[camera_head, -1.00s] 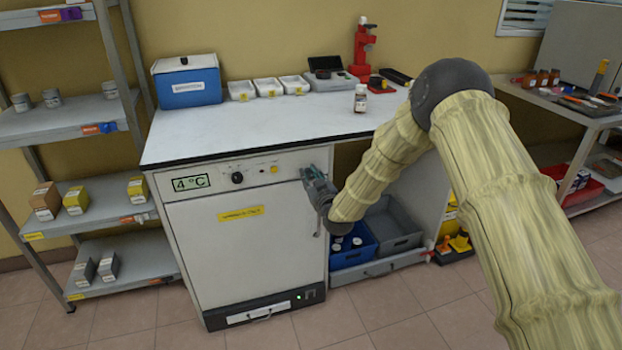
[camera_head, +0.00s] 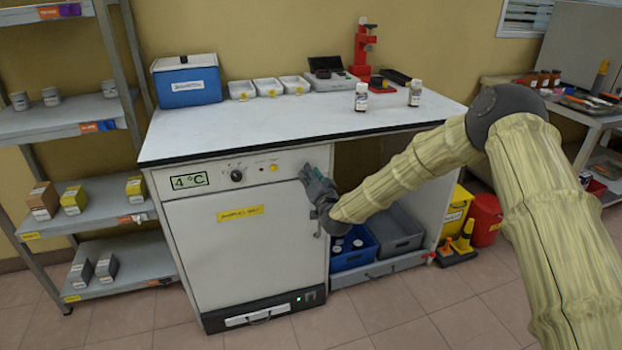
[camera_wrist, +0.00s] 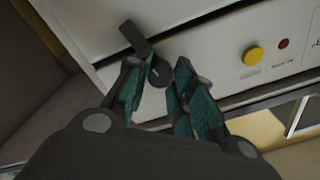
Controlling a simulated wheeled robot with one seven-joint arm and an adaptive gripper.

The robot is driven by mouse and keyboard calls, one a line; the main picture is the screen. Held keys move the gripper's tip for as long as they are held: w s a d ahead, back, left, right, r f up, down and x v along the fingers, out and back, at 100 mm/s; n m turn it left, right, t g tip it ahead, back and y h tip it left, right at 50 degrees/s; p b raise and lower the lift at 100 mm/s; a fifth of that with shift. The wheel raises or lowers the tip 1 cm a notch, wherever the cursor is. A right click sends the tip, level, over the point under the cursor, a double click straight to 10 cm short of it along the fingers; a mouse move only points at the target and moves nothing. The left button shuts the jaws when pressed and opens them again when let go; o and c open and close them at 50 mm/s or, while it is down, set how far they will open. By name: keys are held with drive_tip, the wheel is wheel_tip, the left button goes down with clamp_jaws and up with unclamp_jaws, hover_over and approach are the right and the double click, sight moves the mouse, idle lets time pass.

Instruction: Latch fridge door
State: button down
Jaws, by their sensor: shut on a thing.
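The fridge (camera_head: 255,245) is a white under-counter unit with a 4 °C display and a yellow label, and its door looks closed against the frame. My gripper (camera_head: 312,178) is at the upper right corner of the door. In the wrist view, my gripper (camera_wrist: 165,85) has its green-padded fingers around a dark latch (camera_wrist: 152,62) with a round pivot and a lever angled up to the left. The fingers are closed on the latch near the pivot. In the head view my gripper hides the latch.
The counter (camera_head: 280,125) above holds a blue box (camera_head: 187,82), white trays, and two small bottles (camera_head: 361,98). Blue (camera_head: 350,250) and grey bins stand right of the fridge. A shelf (camera_head: 60,130) stands at the left. The floor in front is clear.

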drive_tip(key=shift+d+m+b, duration=0.1)
drive_tip(key=shift+m+b, duration=0.25)
drive_tip(key=shift+m, duration=0.95)
drive_tip(key=c, duration=1.2)
unclamp_jaws()
drive_tip(key=v, duration=1.2)
drive_tip(key=shift+a+f, duration=0.15)
drive_tip(key=shift+a, duration=0.05)
